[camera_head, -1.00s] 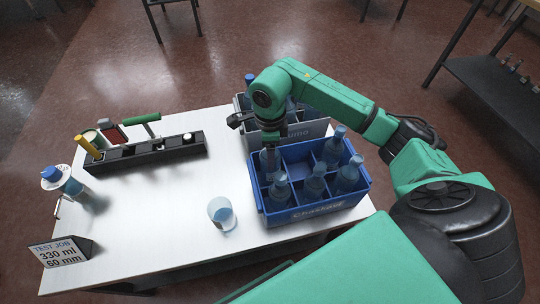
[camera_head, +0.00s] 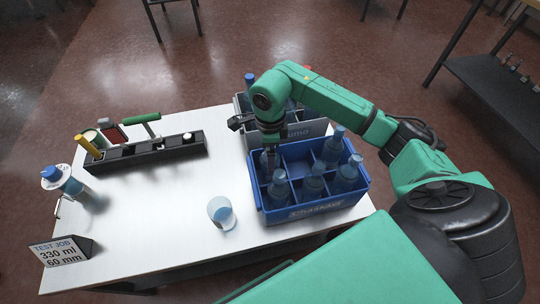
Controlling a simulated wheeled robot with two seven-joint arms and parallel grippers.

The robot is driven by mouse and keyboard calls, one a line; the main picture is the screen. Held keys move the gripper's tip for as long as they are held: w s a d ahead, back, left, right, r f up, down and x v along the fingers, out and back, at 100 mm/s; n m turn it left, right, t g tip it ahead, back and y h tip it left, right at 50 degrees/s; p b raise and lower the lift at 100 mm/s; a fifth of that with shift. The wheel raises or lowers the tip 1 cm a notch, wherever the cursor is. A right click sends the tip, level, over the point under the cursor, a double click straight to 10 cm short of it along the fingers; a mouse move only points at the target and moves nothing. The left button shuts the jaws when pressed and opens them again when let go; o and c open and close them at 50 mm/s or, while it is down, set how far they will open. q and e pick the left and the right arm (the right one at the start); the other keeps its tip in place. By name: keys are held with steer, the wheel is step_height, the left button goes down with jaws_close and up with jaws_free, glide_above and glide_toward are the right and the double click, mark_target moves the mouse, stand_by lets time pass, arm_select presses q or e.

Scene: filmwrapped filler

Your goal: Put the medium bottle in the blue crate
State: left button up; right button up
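The blue crate (camera_head: 318,211) stands at the right side of the white table, with several blue bottles in its compartments. My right gripper (camera_head: 270,148) points down at the crate's back-left compartment. A bluish bottle (camera_head: 268,163) shows dimly below the fingers there, mostly hidden by the crate wall and gripper. I cannot tell whether the fingers still grip it. Other bottles stand in the front row (camera_head: 279,190) and at the back right (camera_head: 332,150). I cannot tell from size which is the medium bottle. My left gripper is not in view.
A grey crate (camera_head: 300,131) with bottles stands behind the blue one. A clear cup (camera_head: 221,213), a blue-capped bottle (camera_head: 66,184), a black rack (camera_head: 150,155) and a sign (camera_head: 60,252) reading 330 ml, 60 mm are on the table. The table's middle is clear.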

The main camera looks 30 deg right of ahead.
step_height(320, 180, up, 11)
steer(key=shift+f+b, duration=0.1)
steer(key=shift+b, duration=0.25)
